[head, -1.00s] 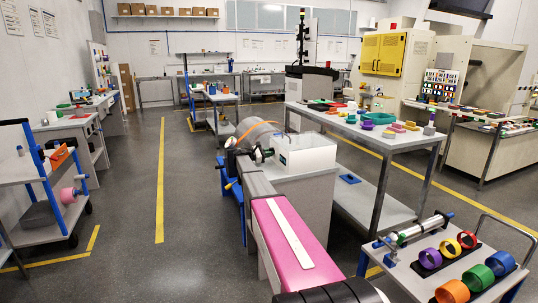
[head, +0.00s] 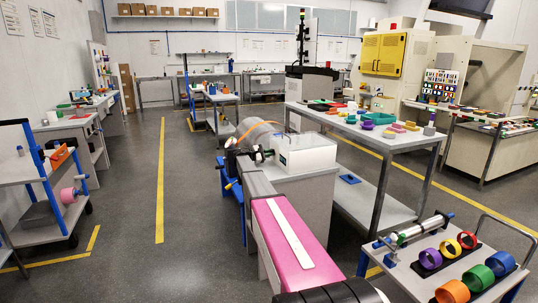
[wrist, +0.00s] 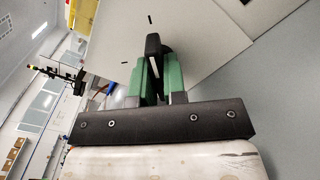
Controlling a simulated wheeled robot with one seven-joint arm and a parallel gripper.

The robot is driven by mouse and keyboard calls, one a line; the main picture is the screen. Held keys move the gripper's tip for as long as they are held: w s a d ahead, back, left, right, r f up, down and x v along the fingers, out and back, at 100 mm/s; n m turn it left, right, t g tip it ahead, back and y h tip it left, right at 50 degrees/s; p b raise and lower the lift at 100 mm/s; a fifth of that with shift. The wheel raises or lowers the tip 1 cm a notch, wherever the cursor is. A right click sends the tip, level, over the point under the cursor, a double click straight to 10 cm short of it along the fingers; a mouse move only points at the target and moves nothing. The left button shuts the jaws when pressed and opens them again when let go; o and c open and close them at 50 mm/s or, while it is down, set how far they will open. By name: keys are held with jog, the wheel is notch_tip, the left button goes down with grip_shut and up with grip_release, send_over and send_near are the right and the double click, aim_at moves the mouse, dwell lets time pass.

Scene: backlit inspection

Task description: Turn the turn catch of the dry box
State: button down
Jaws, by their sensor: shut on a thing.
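The dry box (head: 308,154) is a pale, boxy case standing on a grey cabinet in the middle of the head view. Its pale face (wrist: 205,40) fills the upper middle of the wrist view and carries short black marks. The turn catch (wrist: 154,44) is a dark knob on that face. My gripper (wrist: 151,78) has green fingers, shut on the catch with the knob's end showing beyond them. In the head view my gripper (head: 266,156) is at the left side of the box, and the catch is too small to make out.
A table (head: 395,141) with small coloured items stands right of the box. A cart (head: 410,272) with coloured rings is at the front right. A shelf trolley (head: 35,172) is at the left. The floor (head: 130,200) between is open.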

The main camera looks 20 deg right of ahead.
jog(key=c, duration=1.2)
grip_release()
jog(key=shift+a, duration=0.1)
jog(key=a, duration=1)
jog(key=shift+s+a, duration=0.2)
jog(key=shift+a, duration=0.1)
jog(key=shift+a, duration=0.15)
